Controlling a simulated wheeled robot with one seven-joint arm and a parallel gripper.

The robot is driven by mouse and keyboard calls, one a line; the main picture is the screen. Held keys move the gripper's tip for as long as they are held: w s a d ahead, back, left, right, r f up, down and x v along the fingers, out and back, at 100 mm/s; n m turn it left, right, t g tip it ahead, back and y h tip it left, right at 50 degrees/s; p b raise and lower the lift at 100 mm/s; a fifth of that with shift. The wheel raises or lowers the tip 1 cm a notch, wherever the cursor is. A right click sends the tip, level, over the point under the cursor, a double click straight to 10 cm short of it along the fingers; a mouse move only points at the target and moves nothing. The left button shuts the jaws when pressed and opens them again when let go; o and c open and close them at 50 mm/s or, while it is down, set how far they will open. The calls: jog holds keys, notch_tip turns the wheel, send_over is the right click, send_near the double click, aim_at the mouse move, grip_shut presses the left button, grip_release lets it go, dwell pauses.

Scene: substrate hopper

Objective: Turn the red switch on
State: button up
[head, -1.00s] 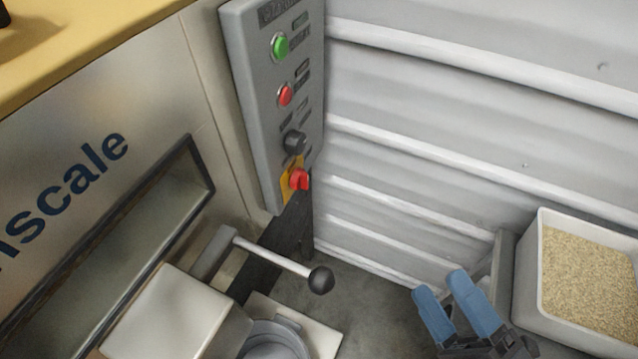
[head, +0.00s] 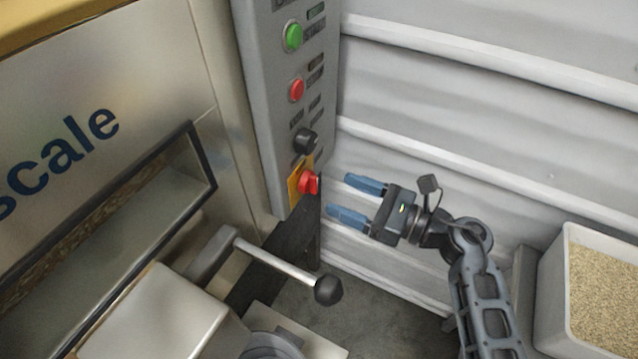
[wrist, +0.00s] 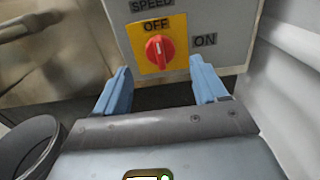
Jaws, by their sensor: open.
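The red switch (head: 309,183) is a rotary knob on a yellow plate, low on the grey control panel (head: 262,110). In the wrist view the red switch (wrist: 159,49) has its white mark toward the OFF label at the top; the ON label (wrist: 205,40) is to its right. My gripper (head: 346,198) is open and empty, to the right of the switch and apart from it, with its blue fingers pointing at the panel. In the wrist view the fingers of my gripper (wrist: 160,78) stand left and right below the switch.
Above the switch are a black knob (head: 305,141), a red button (head: 297,90) and a green button (head: 292,37). A lever with a black ball (head: 328,290) sticks out below. A bin of grain (head: 556,290) stands at the right, before a ribbed wall (head: 480,90).

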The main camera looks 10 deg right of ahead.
aim_at(317, 184)
jog(key=x, duration=0.6)
jog(key=shift+w+a, duration=0.15)
jog(key=shift+a, duration=0.05)
jog(key=shift+c, duration=0.4)
jog(key=c, duration=0.9)
